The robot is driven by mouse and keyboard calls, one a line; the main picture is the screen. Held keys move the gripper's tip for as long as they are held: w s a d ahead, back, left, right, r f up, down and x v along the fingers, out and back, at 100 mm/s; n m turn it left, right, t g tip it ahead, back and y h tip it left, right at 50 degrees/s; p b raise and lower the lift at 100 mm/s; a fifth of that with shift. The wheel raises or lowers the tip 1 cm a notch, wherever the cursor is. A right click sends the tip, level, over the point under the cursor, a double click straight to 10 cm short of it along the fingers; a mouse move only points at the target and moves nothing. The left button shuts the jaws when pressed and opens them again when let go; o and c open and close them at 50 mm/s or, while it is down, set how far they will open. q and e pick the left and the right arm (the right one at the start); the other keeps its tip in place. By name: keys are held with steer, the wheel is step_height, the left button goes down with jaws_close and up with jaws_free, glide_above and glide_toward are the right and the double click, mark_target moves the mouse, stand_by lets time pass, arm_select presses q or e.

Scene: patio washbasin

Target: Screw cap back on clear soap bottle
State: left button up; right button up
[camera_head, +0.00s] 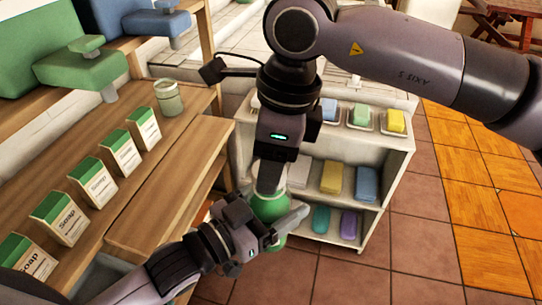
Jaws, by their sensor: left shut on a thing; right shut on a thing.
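A see-through green soap bottle (270,206) is held in mid-air in front of the white shelf. My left gripper (278,228), coming from the lower left, is shut around its body. My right gripper (268,188) reaches down from above and is shut at the bottle's top, its fingers pointing down. The cap is hidden by the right gripper's fingers. I cannot tell whether it is seated on the neck or how far it is turned.
A wooden counter (171,205) on the left bears a row of green-and-white soap boxes (94,183) and a glass jar (168,97). Large green (80,68) and blue dispensers stand above. A white shelf (392,158) with colored soap bars is close behind the bottle. Tiled floor (420,245) lies open at right.

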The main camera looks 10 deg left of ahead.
arm_select(q)
steer(key=shift+r, duration=0.1)
arm_select(e)
steer(key=shift+f, duration=0.5)
arm_select(q)
jaws_close()
arm_select(e)
steer(key=m, duration=0.5)
steer(key=shift+t, duration=0.4)
steer(key=m, duration=0.4)
steer(key=shift+s+m+t+h, duration=0.1)
steer(key=shift+m+t+h, duration=0.2)
steer(key=m, duration=0.6)
steer(key=shift+a+t+h, duration=0.1)
steer(key=shift+t+h, duration=0.2)
steer(key=shift+h, duration=0.1)
steer(key=m, duration=0.4)
steer(key=shift+a+m+h, duration=0.1)
steer(key=shift+m+h, duration=0.2)
steer(key=shift+m, duration=0.1)
steer(key=m+h, duration=0.1)
steer(key=m, duration=0.9)
steer(key=shift+f+g, duration=0.1)
steer(key=shift+g, duration=0.3)
steer(key=m, duration=0.5)
steer(key=shift+g+h, duration=0.3)
steer(key=shift+g, duration=0.1)
